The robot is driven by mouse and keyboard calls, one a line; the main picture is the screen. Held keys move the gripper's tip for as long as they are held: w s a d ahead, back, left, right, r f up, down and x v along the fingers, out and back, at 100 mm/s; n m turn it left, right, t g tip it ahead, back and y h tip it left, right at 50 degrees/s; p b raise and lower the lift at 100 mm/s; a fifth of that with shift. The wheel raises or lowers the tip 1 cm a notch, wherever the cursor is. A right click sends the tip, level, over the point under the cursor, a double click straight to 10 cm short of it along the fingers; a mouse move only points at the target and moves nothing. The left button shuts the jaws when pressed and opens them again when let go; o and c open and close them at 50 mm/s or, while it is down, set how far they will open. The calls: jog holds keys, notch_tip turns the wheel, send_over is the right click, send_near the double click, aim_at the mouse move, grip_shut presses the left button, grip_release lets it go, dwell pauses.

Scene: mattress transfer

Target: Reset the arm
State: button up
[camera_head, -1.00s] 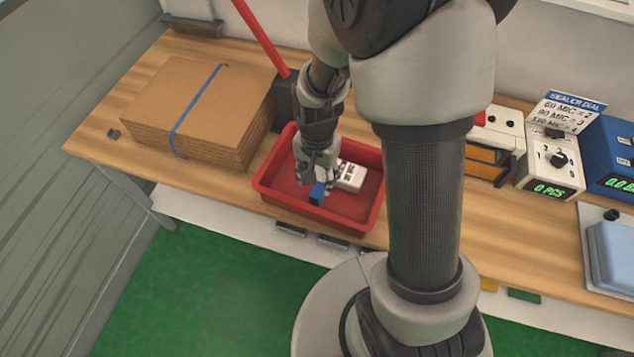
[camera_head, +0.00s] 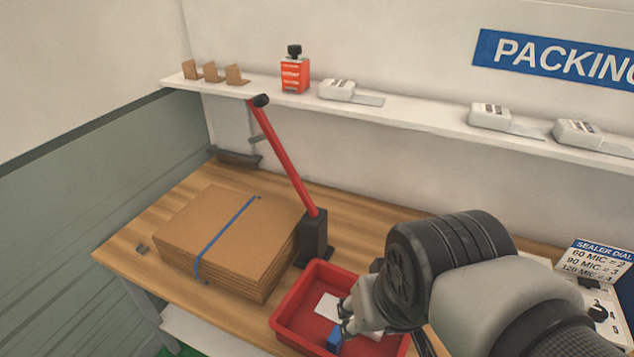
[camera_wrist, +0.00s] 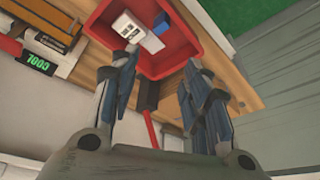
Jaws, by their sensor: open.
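My arm reaches in from the lower right of the head view and hides part of the scene. My gripper (camera_wrist: 157,72) is open in the wrist view, its two fingers well apart with nothing between them. In the head view, part of it (camera_head: 350,314) shows over the red tray (camera_head: 283,317). The tray also shows in the wrist view (camera_wrist: 180,52). In it lie a white item (camera_wrist: 127,27) and a small blue item (camera_wrist: 152,44). The blue item (camera_head: 334,340) shows at the bottom of the head view, and the white item (camera_head: 327,305) is partly hidden.
A strapped cardboard stack (camera_head: 225,235) lies left of the tray on the wooden bench (camera_head: 130,235). A red lever on a black base (camera_head: 315,240) stands behind the tray. A wall shelf (camera_head: 420,118) holds several small items. The sealer dial (camera_head: 597,303) is at the right.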

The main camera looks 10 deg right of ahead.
jog(key=shift+s+r+n, duration=0.25)
jog(key=shift+s+r, duration=0.05)
jog(key=shift+s, duration=0.25)
jog(key=shift+s+r+n, duration=0.25)
jog(key=shift+s, duration=0.3)
dwell(0.6)
